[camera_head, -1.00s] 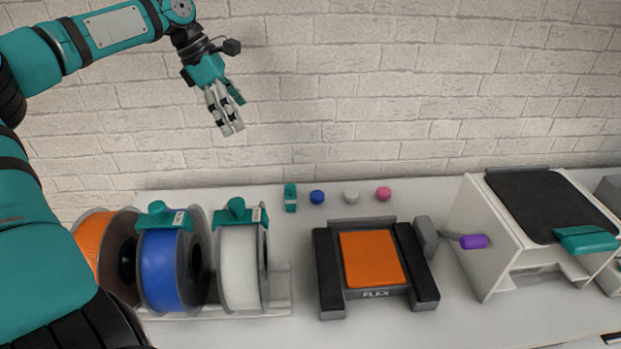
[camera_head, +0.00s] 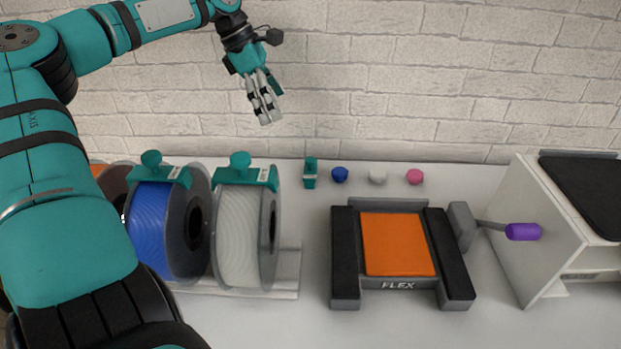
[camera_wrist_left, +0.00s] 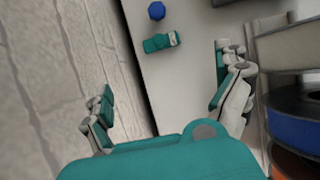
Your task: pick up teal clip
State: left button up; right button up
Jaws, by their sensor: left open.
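A small teal clip (camera_head: 310,172) with a pale label stands near the back edge of the white table, left of a row of small balls. It also shows in the left wrist view (camera_wrist_left: 160,42), beyond the fingers. My left gripper (camera_head: 267,112) hangs above and to the left of the clip in the head view, in front of the brick wall, with nothing held. In the left wrist view its fingers (camera_wrist_left: 165,98) are spread wide, apart from the clip. My right gripper is in neither view.
Blue (camera_head: 339,174), white (camera_head: 377,176) and pink (camera_head: 415,177) balls stand right of the clip. Teal-topped blue (camera_head: 155,232) and white (camera_head: 238,240) spools stand in front left. An orange-topped FLEX device (camera_head: 398,245) and a white machine (camera_head: 540,235) stand to the right.

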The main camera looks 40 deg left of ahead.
pick_arm(q)
jog(key=f, duration=0.2)
jog(key=b, duration=0.3)
send_near(308, 166)
jog(key=x, duration=0.4)
jog(key=shift+w+f, duration=0.15)
jog(key=shift+f, duration=0.25)
jog(key=b+x, duration=0.1)
jog(key=x, duration=0.4)
jog(key=shift+w+f, duration=0.15)
jog(key=shift+f, duration=0.15)
jog(key=shift+d, duration=0.1)
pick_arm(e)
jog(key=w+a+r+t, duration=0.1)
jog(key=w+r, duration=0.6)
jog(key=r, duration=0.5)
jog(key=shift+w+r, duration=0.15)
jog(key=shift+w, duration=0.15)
pick_arm(q)
jog(key=shift+c, duration=0.4)
jog(key=c, duration=0.7)
